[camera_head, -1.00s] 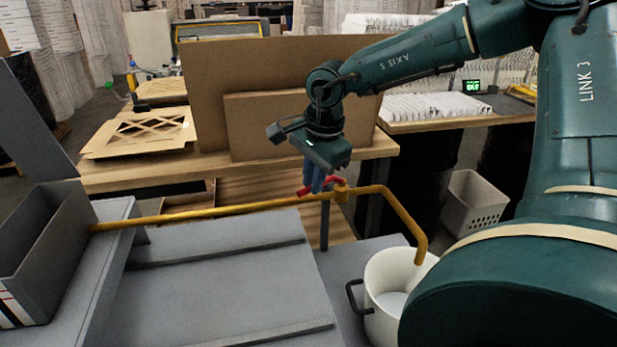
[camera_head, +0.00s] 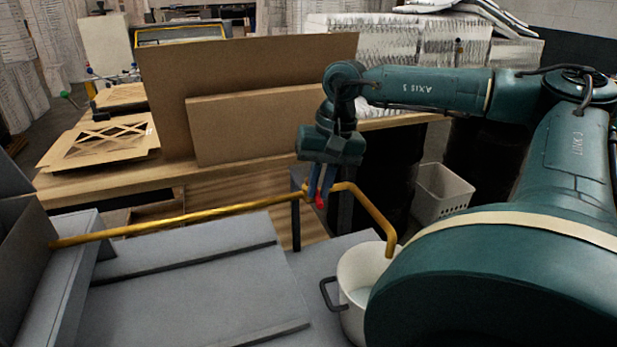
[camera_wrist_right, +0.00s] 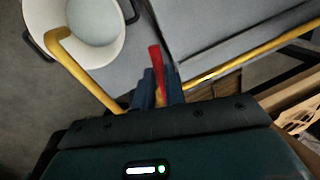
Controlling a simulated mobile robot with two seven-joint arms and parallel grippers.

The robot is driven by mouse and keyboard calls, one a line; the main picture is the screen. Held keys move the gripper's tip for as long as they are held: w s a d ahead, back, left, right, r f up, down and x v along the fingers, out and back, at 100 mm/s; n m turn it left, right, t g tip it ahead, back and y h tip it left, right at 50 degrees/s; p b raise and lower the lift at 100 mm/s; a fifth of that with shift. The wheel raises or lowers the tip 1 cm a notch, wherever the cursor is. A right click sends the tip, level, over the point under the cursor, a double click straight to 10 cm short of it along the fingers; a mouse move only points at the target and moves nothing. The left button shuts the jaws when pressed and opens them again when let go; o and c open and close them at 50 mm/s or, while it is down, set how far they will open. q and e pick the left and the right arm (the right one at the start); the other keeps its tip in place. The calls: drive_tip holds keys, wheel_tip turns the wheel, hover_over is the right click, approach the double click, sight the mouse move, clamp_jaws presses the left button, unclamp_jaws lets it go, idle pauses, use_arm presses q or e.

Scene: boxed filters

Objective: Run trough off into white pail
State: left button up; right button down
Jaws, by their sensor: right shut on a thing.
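The grey trough (camera_head: 22,245) is at the left edge of the head view, partly cut off. A yellow pipe (camera_head: 170,220) runs right from it and bends down over the white pail (camera_head: 352,268). The pail also shows in the wrist view (camera_wrist_right: 122,42), with the pipe's end over it and a pale surface inside. My right gripper (camera_head: 320,190) is shut on the red valve handle (camera_wrist_right: 155,60), which sits between its blue fingers and points across the pipe. The valve body is mostly hidden by the gripper. My left gripper is not in view.
A wooden bench (camera_head: 75,185) with cardboard panels (camera_head: 255,125) stands behind the pipe. A pale perforated bin (camera_head: 441,192) is on the floor behind the pail. A dark pail handle (camera_head: 327,294) sticks out left. The grey bench top (camera_head: 190,295) is clear.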

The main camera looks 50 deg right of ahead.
drive_tip(key=shift+s+d+n+b, duration=0.45)
drive_tip(key=shift+d+n, duration=0.3)
drive_tip(key=shift+n, duration=0.45)
drive_tip(key=c, duration=1.5)
unclamp_jaws()
drive_tip(key=shift+o, duration=0.2)
drive_tip(key=shift+r, duration=0.1)
wheel_tip(320, 180, up, 13)
drive_tip(key=s+d+p, duration=0.1)
drive_tip(key=d, duration=0.1)
drive_tip(key=shift+d, duration=0.2)
drive_tip(key=shift+s+a+f, duration=0.1)
drive_tip(key=shift+s+f, duration=0.05)
drive_tip(key=shift+f, duration=0.05)
